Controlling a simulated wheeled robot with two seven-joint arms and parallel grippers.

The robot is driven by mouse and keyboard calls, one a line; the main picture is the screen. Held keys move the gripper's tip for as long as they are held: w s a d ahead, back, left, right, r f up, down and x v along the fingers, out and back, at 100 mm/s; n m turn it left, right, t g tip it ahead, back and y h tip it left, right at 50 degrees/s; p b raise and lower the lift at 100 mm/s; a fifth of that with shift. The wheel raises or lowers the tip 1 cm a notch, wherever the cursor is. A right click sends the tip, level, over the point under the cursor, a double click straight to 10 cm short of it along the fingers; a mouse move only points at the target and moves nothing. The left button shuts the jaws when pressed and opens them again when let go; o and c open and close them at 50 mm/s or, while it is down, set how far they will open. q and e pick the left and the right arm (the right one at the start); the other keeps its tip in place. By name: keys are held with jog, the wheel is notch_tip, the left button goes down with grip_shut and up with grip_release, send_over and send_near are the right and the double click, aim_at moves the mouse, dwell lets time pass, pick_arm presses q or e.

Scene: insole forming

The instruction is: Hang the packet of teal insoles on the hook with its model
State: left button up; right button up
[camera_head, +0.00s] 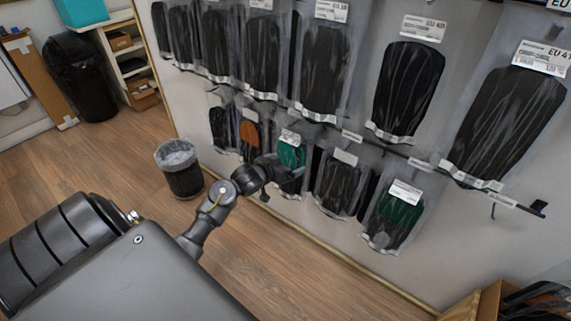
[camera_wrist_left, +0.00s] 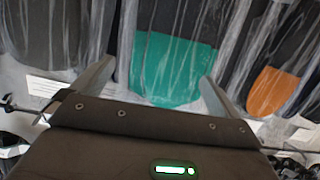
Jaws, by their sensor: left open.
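A clear packet of teal insoles (camera_head: 290,154) hangs in the lower row on the wall, beside an orange one. My left gripper (camera_head: 291,174) is at its lower part. In the left wrist view the teal packet (camera_wrist_left: 172,62) shows between and beyond the two spread fingers of my left gripper (camera_wrist_left: 157,82). The gripper is open; I cannot tell whether a finger touches the packet. A second packet with teal insoles (camera_head: 399,209) hangs further right in the lower row. The hook behind the nearer teal packet is hidden. My right gripper is not in view.
Packets of black insoles (camera_head: 408,88) fill the upper row. A black packet (camera_head: 340,184) hangs between the teal ones, and an orange packet (camera_head: 249,134) hangs left. A waste bin (camera_head: 181,170) stands by the wall. A box (camera_head: 492,301) is at lower right.

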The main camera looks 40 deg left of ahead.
pick_arm(q)
jog(key=p+v, duration=0.2)
jog(key=v, duration=0.8)
jog(key=shift+s, duration=0.25)
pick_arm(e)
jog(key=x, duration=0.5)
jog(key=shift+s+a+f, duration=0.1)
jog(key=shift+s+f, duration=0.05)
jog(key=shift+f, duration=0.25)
pick_arm(q)
jog(key=shift+r, duration=0.1)
